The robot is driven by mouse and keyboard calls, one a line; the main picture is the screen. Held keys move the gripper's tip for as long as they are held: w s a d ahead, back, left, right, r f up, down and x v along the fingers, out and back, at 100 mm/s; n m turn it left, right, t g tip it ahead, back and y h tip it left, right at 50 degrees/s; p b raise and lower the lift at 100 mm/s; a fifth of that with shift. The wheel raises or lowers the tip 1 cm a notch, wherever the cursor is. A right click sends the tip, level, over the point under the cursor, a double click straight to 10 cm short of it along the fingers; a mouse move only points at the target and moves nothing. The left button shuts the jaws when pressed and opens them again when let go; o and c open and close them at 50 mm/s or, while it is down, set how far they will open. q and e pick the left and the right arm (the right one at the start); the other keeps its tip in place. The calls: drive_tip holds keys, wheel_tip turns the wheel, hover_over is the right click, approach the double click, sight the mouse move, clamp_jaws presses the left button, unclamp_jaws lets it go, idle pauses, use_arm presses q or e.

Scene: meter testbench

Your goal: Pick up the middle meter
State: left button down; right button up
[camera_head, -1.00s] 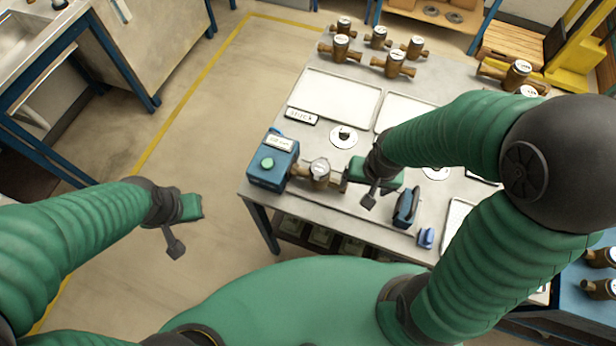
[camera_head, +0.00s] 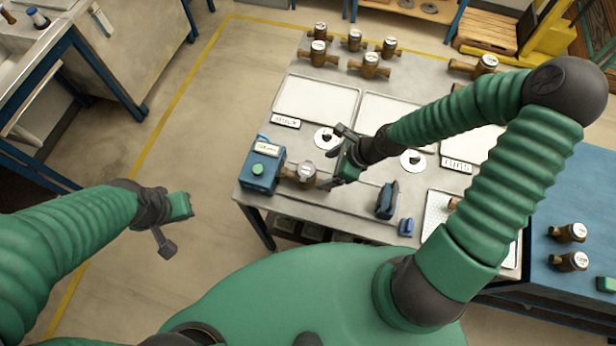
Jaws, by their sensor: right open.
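Several brass meters with white dials stand at the back of the grey table, among them a front one (camera_head: 370,66), a left one (camera_head: 318,52) and a back one (camera_head: 354,40). I cannot tell which is the middle meter. Another meter (camera_head: 305,172) sits at the blue test unit (camera_head: 262,170) on the table's front left. My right gripper (camera_head: 338,158) is open and empty, above the table just right of that meter and well in front of the back group. My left gripper (camera_head: 172,228) hangs over the floor left of the table, its fingers apart and empty.
Pale trays (camera_head: 316,100) and round white discs (camera_head: 327,138) lie between my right gripper and the back meters. A blue tool (camera_head: 387,200) stands near the front edge. A blue table (camera_head: 575,185) at right holds more meters (camera_head: 570,232). Floor at left is clear.

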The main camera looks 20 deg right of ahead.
sight(315, 173)
drive_tip(key=x, duration=0.7)
drive_tip(key=shift+w+a+f, duration=0.15)
drive_tip(key=shift+w+a, duration=0.1)
drive_tip(key=shift+a, duration=0.1)
drive_tip(key=x, duration=0.1)
drive_tip(key=p+x, duration=0.1)
drive_tip(key=x, duration=0.2)
drive_tip(key=shift+d+f+p, duration=0.2)
drive_tip(key=shift+f+p, duration=0.15)
drive_tip(key=shift+w+f, duration=0.15)
drive_tip(key=shift+f, duration=0.2)
drive_tip(key=shift+a+r, duration=0.1)
drive_tip(key=shift+a, duration=0.1)
drive_tip(key=c, duration=0.7)
use_arm(q)
drive_tip(key=shift+w+a+r, duration=0.2)
drive_tip(key=shift+a+r, duration=0.05)
drive_tip(key=shift+r, duration=0.25)
use_arm(e)
drive_tip(key=shift+d, duration=0.1)
clamp_jaws()
